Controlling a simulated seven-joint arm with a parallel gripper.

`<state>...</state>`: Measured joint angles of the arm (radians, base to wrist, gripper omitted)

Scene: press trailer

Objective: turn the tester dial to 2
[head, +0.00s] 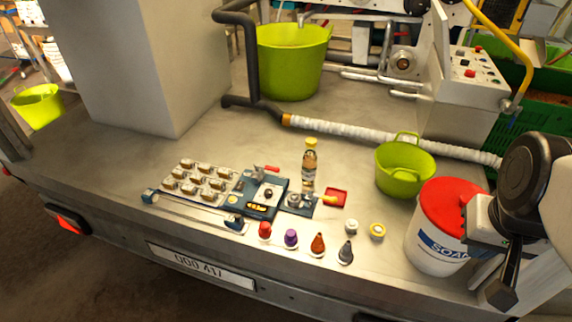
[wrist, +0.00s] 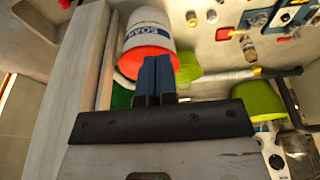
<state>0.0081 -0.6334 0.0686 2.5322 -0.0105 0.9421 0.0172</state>
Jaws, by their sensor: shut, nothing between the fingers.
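The tester appears to be the blue panel (head: 240,204) on the trailer deck in the head view. It has a white face with a small dark round dial (head: 268,193), and a yellow strip below. The dial's numbers and pointer are too small to read. In the wrist view part of a blue panel (wrist: 286,16) shows at the top right. My gripper (wrist: 155,62) is shut and empty in the wrist view, its blue fingers together in front of the soap bucket. It is far to the right of the tester, touching nothing that I can see.
A white soap bucket with red lid (head: 446,213) stands between my arm and the tester. A small green tub (head: 404,170), a bottle (head: 309,168) and a white hose (head: 390,140) are nearby. Several coloured cones and caps line the front edge.

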